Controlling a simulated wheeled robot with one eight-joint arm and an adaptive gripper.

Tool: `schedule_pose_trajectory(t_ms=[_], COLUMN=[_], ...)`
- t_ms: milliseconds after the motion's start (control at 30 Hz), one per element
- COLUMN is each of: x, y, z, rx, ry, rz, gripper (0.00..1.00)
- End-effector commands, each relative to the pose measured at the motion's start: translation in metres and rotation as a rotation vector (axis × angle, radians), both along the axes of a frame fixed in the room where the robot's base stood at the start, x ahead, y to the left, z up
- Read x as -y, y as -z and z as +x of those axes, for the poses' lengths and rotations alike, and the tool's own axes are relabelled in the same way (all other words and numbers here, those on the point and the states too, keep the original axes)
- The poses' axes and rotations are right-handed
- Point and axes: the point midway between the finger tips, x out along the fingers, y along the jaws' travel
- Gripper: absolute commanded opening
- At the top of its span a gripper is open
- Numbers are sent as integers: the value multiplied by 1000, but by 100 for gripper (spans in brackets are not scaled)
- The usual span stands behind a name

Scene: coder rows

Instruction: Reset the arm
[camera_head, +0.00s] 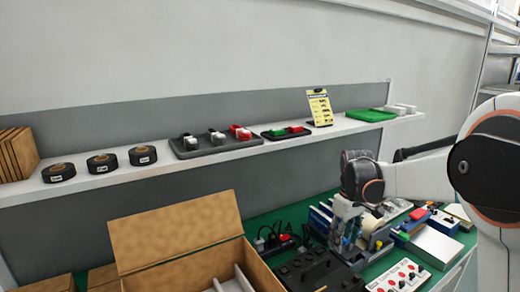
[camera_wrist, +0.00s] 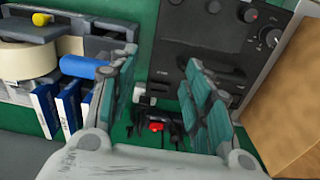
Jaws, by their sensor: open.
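My gripper (camera_head: 342,245) points down over the green bench at the right in the head view, close above the crowded items there. In the wrist view its two teal-padded fingers (camera_wrist: 162,88) are spread apart with nothing between them. Below the gap lie a black device with knobs (camera_wrist: 225,35) and a small red switch (camera_wrist: 156,126) with dark cables. In the head view my arm reaches in from the right edge, and its dark wrist hides part of the bench behind it.
An open cardboard box (camera_head: 175,233) stands left of my gripper. A white shelf (camera_head: 225,153) behind holds tape rolls (camera_head: 102,163), a grey tray (camera_head: 190,150) and a yellow sign (camera_head: 320,107). Blue-edged boxes (camera_wrist: 42,108) and a tape roll (camera_wrist: 28,62) sit near the left finger.

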Motion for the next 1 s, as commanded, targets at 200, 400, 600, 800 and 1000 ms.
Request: schedule_pose_trajectory(t_ms=[200,400,600,800,1000], x=[-4,-9,-18,-26,-34], y=[-17,-37,-64,-85,-94], z=[-16,-38,-77,-124,-172], rx=[33,82,158,252,343], ry=[29,67,131,208,284], rz=[-2,-2,4,20,45], gripper=[45,45,45,45,45])
